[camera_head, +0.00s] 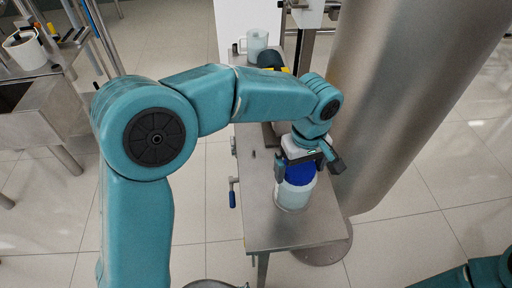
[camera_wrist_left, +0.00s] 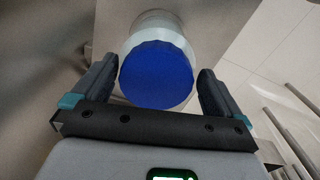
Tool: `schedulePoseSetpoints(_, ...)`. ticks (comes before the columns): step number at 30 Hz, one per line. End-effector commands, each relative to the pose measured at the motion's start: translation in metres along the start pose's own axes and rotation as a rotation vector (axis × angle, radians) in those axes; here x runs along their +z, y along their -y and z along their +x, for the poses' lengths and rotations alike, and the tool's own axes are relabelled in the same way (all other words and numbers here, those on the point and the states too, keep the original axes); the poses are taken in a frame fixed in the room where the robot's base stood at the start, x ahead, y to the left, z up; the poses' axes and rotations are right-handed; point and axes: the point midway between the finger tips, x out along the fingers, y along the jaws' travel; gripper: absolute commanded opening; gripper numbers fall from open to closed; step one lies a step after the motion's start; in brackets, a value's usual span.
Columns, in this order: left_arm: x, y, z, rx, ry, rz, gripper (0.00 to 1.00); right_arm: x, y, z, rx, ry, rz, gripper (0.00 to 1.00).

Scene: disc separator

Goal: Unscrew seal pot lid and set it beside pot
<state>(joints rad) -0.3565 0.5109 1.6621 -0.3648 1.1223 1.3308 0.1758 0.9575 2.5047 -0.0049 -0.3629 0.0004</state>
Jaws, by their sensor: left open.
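The seal pot (camera_head: 293,194) is a pale, translucent jar standing upright on a narrow steel bench (camera_head: 290,235). Its blue lid (camera_head: 301,174) is on top. In the left wrist view the lid (camera_wrist_left: 156,75) fills the middle, with the pale pot (camera_wrist_left: 155,25) behind it. My left gripper (camera_head: 304,174) is above the pot, its fingers on either side of the lid. In the wrist view the left gripper (camera_wrist_left: 158,88) is open, with a small gap showing at each side of the lid. Part of my right arm shows at the bottom right; its gripper is out of view.
A large steel cylinder (camera_head: 410,90) stands close at the right of the bench. A pale jug (camera_head: 256,44) is at the bench's far end. A blue-handled valve (camera_head: 232,195) sticks out at the left edge. The bench's near end is clear.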

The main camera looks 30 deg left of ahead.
Motion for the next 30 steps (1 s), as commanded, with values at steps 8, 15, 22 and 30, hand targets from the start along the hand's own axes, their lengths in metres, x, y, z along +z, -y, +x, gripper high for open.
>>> schedulePoseSetpoints(8,-0.0001,-0.0002,0.0001,0.001,0.0,0.0,0.51,-0.0001,0.0,0.0,0.0,0.0,0.0,0.0)
schedulePoseSetpoints(15,-0.0005,0.0,0.0015,0.0,-0.001,0.0,0.51,0.0,-0.0005,0.0011,0.0,0.0,0.0,0.0)
schedulePoseSetpoints(22,-0.0009,-0.0019,0.0029,-0.001,-0.001,-0.213,0.51,-0.0002,-0.0029,0.0079,0.0,0.0,0.0,0.0)
schedulePoseSetpoints(30,-0.0005,-0.002,0.0022,-0.003,0.001,-0.282,0.51,-0.0002,-0.0029,0.0078,0.0,0.0,0.0,0.0)
